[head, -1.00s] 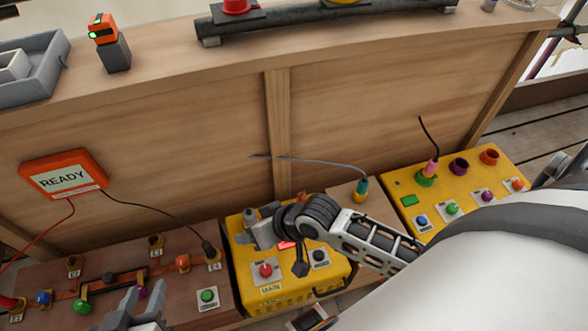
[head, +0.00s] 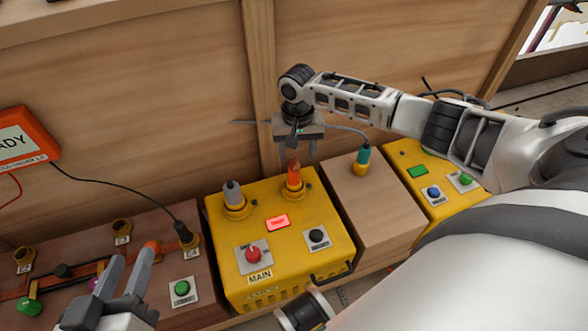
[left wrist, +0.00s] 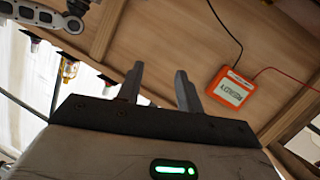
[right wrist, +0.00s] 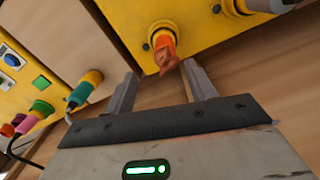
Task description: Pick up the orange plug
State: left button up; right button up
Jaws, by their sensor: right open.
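The orange plug (head: 293,174) stands upright in a yellow socket on top of the yellow MAIN box, at its back right. In the right wrist view the plug (right wrist: 165,58) shows just beyond the fingertips, roughly between them. My right gripper (head: 297,155) is above and behind the plug, fingers pointing down, open and empty; its open fingers also show in the right wrist view (right wrist: 160,78). My left gripper (head: 125,275) is at the lower left of the head view, over the brown board. It is open and empty in the left wrist view (left wrist: 160,75).
A grey plug (head: 233,194) stands left of the orange one. The box also bears a red knob (head: 253,254), a lit red display (head: 277,222) and a black button (head: 317,236). A teal plug (head: 362,158) with a cable stands on the wooden block to the right.

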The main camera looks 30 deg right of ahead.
aim_at(294, 168)
notch_tip(294, 168, down, 4)
jog(key=shift+r+b, duration=0.15)
jog(key=shift+b, duration=0.4)
jog(key=f+b, duration=0.1)
jog(key=f, duration=0.1)
jog(key=a+f+b, duration=0.1)
jog(key=f+b, duration=0.1)
jog(key=f, duration=0.1)
jog(key=shift+f+b, duration=0.15)
jog(key=shift+b, duration=0.15)
pick_arm(q)
jog(key=shift+w+d+r+n+t+h, duration=0.1)
jog(key=shift+d+r+n+t+h, duration=0.6)
jog(key=shift+r+n+h, duration=0.25)
pick_arm(e)
jog(key=c, duration=1.1)
pick_arm(q)
jog(key=shift+f, duration=0.15)
pick_arm(e)
jog(key=shift+c, duration=0.2)
jog(key=shift+r, duration=0.2)
